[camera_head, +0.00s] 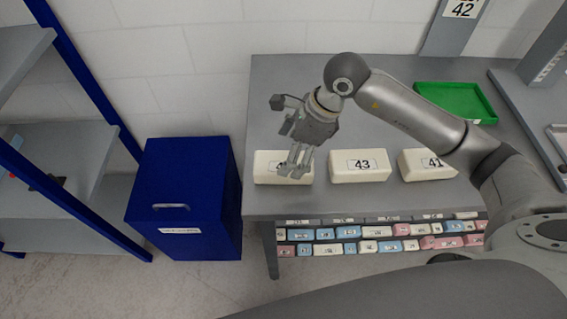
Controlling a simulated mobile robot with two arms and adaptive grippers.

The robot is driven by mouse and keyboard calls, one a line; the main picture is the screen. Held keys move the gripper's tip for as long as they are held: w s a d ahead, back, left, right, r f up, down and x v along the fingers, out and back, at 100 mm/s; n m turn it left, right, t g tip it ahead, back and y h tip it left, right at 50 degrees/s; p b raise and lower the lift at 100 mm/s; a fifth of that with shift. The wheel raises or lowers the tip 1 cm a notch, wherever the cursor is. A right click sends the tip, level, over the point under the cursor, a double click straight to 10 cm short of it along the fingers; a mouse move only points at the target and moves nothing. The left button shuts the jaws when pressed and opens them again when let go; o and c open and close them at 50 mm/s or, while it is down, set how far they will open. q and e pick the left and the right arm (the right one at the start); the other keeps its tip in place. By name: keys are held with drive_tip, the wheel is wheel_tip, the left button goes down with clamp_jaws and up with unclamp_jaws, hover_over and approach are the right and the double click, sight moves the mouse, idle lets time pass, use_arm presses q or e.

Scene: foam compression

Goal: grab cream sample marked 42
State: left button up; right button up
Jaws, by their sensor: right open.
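Three cream foam blocks lie in a row along the front of the grey table (285,94). The left block (265,172) has its label mostly hidden behind my right gripper, so only part of a digit shows. The middle block (360,178) is marked 43. The right block (412,177) is marked 41, and its right end is near my arm. My right gripper (296,170) is open, pointing down, with its fingers over the left block's label. I cannot tell whether the fingers touch the block. My left gripper is not in view.
A green tray (478,103) lies at the table's back right. A sign marked 42 (463,9) hangs behind. A blue bin (188,190) stands left of the table. Shelves below the tabletop hold several coloured blocks (347,233). A grey rack (75,140) is at far left.

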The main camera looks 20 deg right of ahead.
sight(266, 164)
drive_tip(key=p+x, duration=0.2)
drive_tip(key=x, duration=0.2)
drive_tip(key=shift+s+f, duration=0.1)
drive_tip(key=shift+f, duration=0.3)
drive_tip(key=c, duration=0.5)
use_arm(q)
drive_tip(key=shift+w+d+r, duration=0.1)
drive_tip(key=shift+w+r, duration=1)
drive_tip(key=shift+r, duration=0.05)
use_arm(e)
drive_tip(key=c, duration=0.4)
